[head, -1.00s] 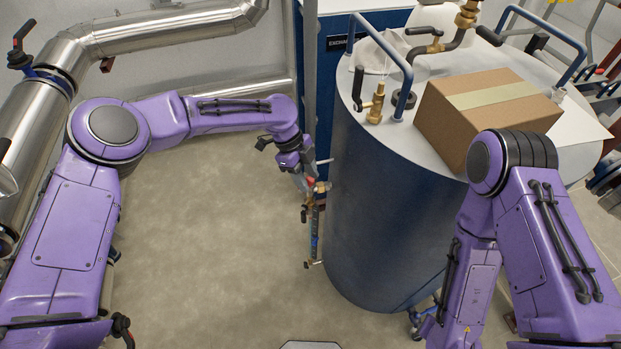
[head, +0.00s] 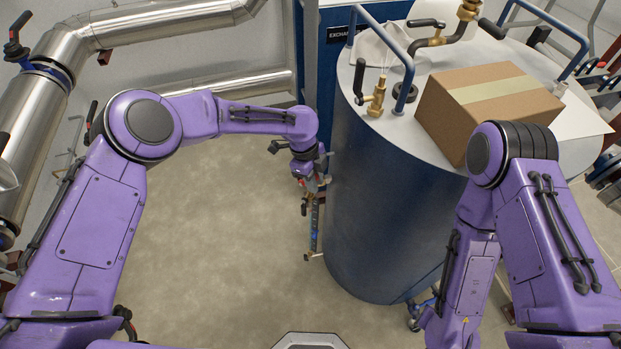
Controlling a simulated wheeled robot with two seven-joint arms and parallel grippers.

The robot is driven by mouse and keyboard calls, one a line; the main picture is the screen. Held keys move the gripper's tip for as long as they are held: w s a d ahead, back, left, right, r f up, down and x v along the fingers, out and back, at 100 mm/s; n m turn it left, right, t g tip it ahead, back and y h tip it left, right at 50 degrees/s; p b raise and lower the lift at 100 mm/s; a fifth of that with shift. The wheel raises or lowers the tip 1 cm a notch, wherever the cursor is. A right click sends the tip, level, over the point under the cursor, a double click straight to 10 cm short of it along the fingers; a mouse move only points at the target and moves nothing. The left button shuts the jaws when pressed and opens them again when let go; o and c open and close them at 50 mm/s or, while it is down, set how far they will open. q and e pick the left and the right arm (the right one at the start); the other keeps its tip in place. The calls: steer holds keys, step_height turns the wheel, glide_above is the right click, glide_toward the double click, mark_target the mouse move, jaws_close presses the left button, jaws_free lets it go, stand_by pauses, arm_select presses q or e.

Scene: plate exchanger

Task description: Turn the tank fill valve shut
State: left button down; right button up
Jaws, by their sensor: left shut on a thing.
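The blue tank (head: 375,215) with a pale grey top stands right of centre. On its left side is a brass valve fitting with a little red (head: 327,181), above a thin upright gauge (head: 314,225). My left gripper (head: 317,186) points down at this fitting, close against the tank wall. It is shut on a small part there, which looks like the valve's handle; the fingers and handle are too small and partly hidden to tell the handle's angle. My right arm hangs at the front right of the tank, and its gripper is out of sight.
A cardboard box (head: 490,105) sits on the tank top. Brass valves with black handles (head: 376,98) and blue rails (head: 383,40) rise beside it. Silver pipes (head: 150,25) run along the left wall. The floor (head: 220,270) left of the tank is clear.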

arm_select(q)
steer(key=d+f+t+y, duration=0.1)
steer(key=s+f+y+b, duration=0.1)
steer(key=y, duration=0.1)
steer(key=shift+d+f+t, duration=0.1)
steer(key=shift+d+t, duration=0.25)
steer(key=shift+t, duration=0.05)
steer(key=c, duration=1.1)
jaws_free()
steer(key=shift+o, duration=0.2)
steer(key=shift+b, duration=0.3)
step_height(320, 180, up, 8)
steer(key=b, duration=0.2)
steer(key=shift+s+d+f, duration=0.15)
steer(key=shift+d+f, duration=0.1)
steer(key=shift+d, duration=0.15)
